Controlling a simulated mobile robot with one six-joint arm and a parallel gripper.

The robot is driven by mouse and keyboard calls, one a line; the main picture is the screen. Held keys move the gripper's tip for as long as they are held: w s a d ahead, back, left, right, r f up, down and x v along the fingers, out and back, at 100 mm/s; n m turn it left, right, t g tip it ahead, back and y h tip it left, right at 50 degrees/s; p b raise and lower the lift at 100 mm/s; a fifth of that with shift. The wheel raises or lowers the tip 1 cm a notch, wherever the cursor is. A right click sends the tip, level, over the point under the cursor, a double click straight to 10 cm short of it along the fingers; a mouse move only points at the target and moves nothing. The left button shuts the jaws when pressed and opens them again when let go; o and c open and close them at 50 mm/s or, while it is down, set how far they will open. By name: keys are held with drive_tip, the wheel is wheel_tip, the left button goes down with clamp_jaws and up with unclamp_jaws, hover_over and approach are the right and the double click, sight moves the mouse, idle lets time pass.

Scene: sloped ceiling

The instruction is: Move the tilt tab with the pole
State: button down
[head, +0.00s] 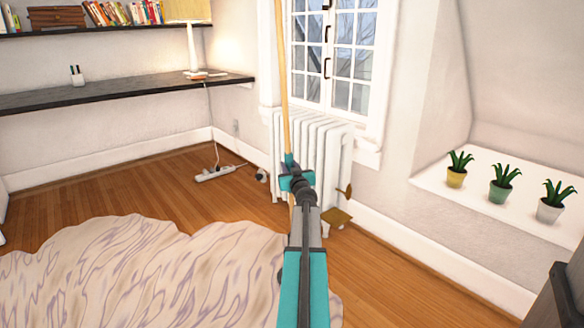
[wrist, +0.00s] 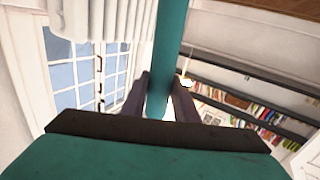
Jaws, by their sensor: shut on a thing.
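The pole (head: 284,80) is a long pale wooden stick with a teal section. It stands nearly upright in front of the radiator, and its upper end runs out of the top of the head view. My gripper (head: 293,172) is shut on the pole at the teal section. In the wrist view the teal part of the pole (wrist: 167,45) passes between the two dark fingers. I cannot make out a tilt tab in either view. The window (head: 335,60) has dark handles on its middle frame; its top is cut off. The pole's tip is hidden.
A white radiator (head: 315,140) stands under the window, with small brass-coloured parts (head: 337,215) at its right. Potted plants (head: 500,185) sit on the ledge at right. A lamp (head: 192,45) stands on the dark shelf. A pale rug (head: 120,265) covers the floor at left; a power strip (head: 214,173) lies beyond.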

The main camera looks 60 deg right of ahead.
drive_tip(key=shift+r+p, duration=4.55)
drive_tip(key=shift+r, duration=3.85)
